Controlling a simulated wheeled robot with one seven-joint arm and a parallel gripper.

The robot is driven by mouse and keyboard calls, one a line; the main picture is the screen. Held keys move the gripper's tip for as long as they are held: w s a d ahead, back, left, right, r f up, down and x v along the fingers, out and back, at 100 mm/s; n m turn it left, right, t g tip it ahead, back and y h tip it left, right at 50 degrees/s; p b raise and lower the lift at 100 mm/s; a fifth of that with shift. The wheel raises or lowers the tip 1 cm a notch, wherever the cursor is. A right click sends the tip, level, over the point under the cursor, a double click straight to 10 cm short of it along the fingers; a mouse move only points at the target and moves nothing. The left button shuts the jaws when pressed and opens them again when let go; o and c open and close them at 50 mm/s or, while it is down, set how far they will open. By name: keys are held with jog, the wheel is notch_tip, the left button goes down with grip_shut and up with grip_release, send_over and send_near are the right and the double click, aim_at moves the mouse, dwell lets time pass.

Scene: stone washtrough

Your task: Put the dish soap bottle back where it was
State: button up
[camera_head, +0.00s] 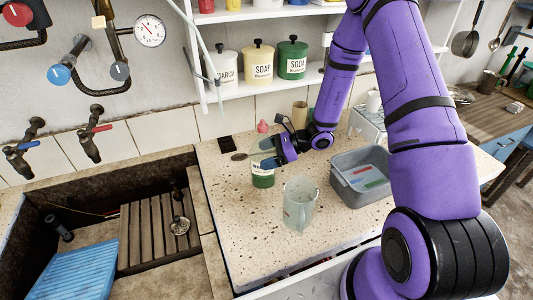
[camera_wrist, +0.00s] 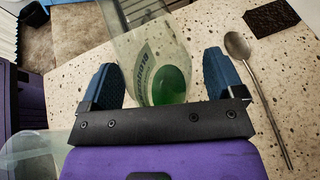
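The dish soap bottle (camera_head: 263,180) is on the speckled counter, with a green lower part, a pale label and a pinkish cap. It looks upright; I cannot tell if its base touches the counter. My gripper (camera_head: 267,153) is at its upper part, coming from the right. In the wrist view the clear bottle with green inside (camera_wrist: 165,85) lies between the two blue fingers of my gripper (camera_wrist: 162,78).
A clear glass jug (camera_head: 299,205) stands just in front and right of the bottle. A grey bin (camera_head: 346,189) is further right. A spoon (camera_wrist: 262,90) and a dark pad (camera_wrist: 271,18) lie close by. The sink with a blue ribbed board (camera_head: 75,275) is left.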

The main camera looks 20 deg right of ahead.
jog(key=shift+r, duration=0.15)
jog(key=shift+d+r, duration=0.2)
jog(key=shift+d, duration=0.15)
jog(key=v, duration=1.1)
jog(key=s+a+r+n+g+h, duration=0.25)
jog(key=s+r+n, duration=0.3)
jog(key=r, duration=0.45)
jog(key=s+a+r+n+g+h, duration=0.25)
jog(key=s+a+r+n, duration=0.2)
jog(key=r+n, duration=0.4)
jog(key=s+d+r+n+t+h, duration=0.2)
jog(key=s+r+n+t+h, duration=0.4)
jog(key=s+r, duration=0.8)
jog(key=shift+s+d+n+h, duration=0.3)
jog(key=shift+s+n+h, duration=0.5)
jog(key=shift+s, duration=0.4)
